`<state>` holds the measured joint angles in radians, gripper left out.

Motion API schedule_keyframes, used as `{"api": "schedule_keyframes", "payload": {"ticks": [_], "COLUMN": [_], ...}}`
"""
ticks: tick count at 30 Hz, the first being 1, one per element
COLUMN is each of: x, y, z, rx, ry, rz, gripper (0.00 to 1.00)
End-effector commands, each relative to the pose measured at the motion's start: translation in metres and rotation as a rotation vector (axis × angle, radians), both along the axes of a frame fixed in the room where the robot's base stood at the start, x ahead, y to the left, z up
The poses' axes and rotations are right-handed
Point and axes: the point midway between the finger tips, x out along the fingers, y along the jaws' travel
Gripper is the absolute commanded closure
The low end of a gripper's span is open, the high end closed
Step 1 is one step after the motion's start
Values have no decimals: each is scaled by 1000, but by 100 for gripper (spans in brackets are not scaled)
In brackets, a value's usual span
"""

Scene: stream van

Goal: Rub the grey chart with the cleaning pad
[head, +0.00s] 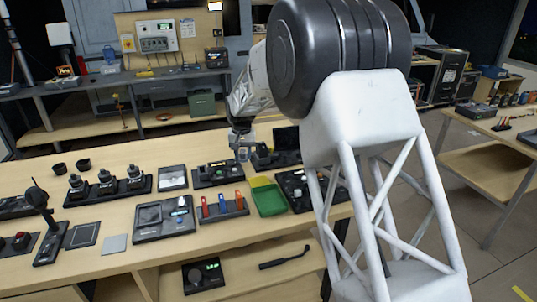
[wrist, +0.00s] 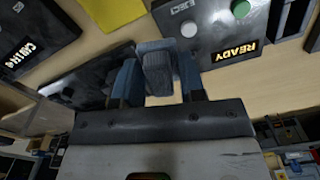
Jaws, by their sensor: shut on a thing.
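My gripper (head: 242,153) is above the far middle part of the wooden bench in the head view. In the wrist view its two blue fingers (wrist: 160,82) are shut on a grey-blue block, which I take to be the cleaning pad (wrist: 157,62). The pad is held above the bench, and its underside is hidden. A grey square in a dark frame (head: 83,235) lies at the bench's front left, with a plain lighter grey square (head: 115,244) beside it. I cannot tell for certain which is the grey chart. My gripper is well to the right of and beyond both.
A black microphone stand (head: 46,225) stands left of the squares. A panel (head: 164,218) and a rack with red, blue and orange items (head: 222,210) lie between them and my gripper. A green tray (head: 269,200) is nearby. The wrist view shows a READY panel (wrist: 215,35).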

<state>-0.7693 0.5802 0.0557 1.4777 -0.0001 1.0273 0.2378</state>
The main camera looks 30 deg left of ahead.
Motion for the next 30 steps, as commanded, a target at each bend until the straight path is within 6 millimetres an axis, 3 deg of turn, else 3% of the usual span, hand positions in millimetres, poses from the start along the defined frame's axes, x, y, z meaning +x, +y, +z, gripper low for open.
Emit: {"api": "schedule_keyframes", "payload": {"ticks": [6, 18, 24, 30], "x": [-45, -135, -170, -184], "y": [62, 159, 190, 203], "z": [4, 12, 13, 15], "rx": [-1, 0, -1, 0], "ry": [1, 0, 1, 0], "rz": [71, 192, 234, 252], "gripper": [82, 82, 82, 82]}}
